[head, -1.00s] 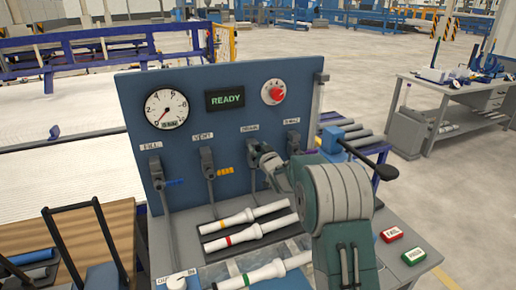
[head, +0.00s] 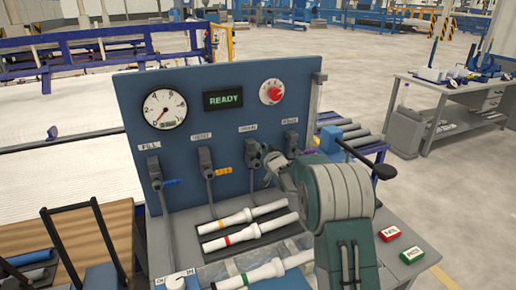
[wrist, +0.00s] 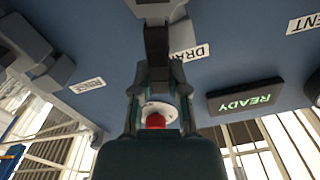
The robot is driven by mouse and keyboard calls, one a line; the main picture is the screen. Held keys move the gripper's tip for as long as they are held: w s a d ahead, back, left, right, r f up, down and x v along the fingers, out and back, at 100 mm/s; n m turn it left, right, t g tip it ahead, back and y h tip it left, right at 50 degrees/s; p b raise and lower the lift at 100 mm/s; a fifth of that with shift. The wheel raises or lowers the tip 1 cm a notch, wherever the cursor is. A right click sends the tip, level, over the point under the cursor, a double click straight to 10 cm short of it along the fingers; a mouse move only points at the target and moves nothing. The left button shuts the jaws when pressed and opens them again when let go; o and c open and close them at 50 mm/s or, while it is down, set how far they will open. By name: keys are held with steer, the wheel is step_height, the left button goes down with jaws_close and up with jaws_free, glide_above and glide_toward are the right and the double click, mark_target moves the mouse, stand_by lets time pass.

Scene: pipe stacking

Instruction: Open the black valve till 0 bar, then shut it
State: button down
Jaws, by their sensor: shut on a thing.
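The valve under the DRAIN label (head: 248,128) has a dark body (head: 253,155) on the blue panel. My gripper (head: 269,164) is at this valve, tilted in from the right. In the wrist view, the fingers of my gripper (wrist: 157,78) are closed around the dark valve handle (wrist: 157,46). The handle is partly hidden by the fingers. The round gauge (head: 165,109) has its red needle pointing to the lower left, at the low end of the scale. Its small number window is too blurred to read.
The display (head: 223,100) reads READY, beside a red knob (head: 271,92). Other valves have a blue handle (head: 171,183), a yellow handle (head: 222,171) and a purple handle (head: 309,152). White pipes (head: 240,217) lie below.

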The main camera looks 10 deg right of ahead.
steer(key=w+d+f+m, duration=0.1)
steer(key=d+f+m, duration=0.4)
steer(key=m, duration=0.9)
steer(key=shift+f+m, duration=0.3)
steer(key=shift+f, duration=0.75)
steer(key=c, duration=0.6)
jaws_free()
steer(key=shift+d, duration=0.1)
